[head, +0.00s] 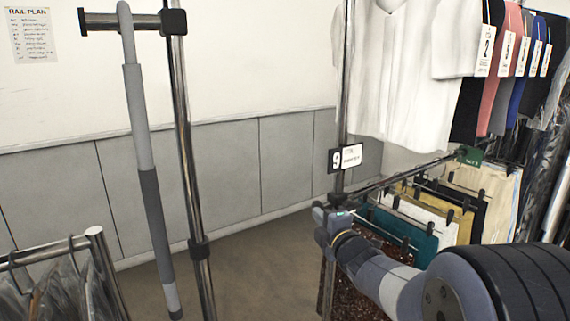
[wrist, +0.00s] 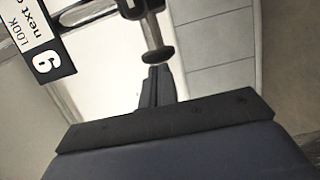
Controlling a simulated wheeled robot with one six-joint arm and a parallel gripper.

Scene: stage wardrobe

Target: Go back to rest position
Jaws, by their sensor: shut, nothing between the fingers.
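My gripper (head: 333,218) is in the lower middle of the head view, at the end of my arm, which reaches in from the lower right. It appears just in front of the chrome post (head: 345,90) below a numbered sign; I cannot tell whether they touch. In the wrist view my gripper's dark fingers (wrist: 155,88) are together with nothing between them. A dark round-ended piece (wrist: 158,55) shows just beyond the fingertips.
The numbered sign (head: 345,157) is on the post. Hanging trousers (head: 465,195) and shirts (head: 395,75) crowd the right. A grey pole (head: 148,180) hangs beside another chrome post (head: 190,170) at left. A garment rail (head: 45,250) stands lower left. Floor between is clear.

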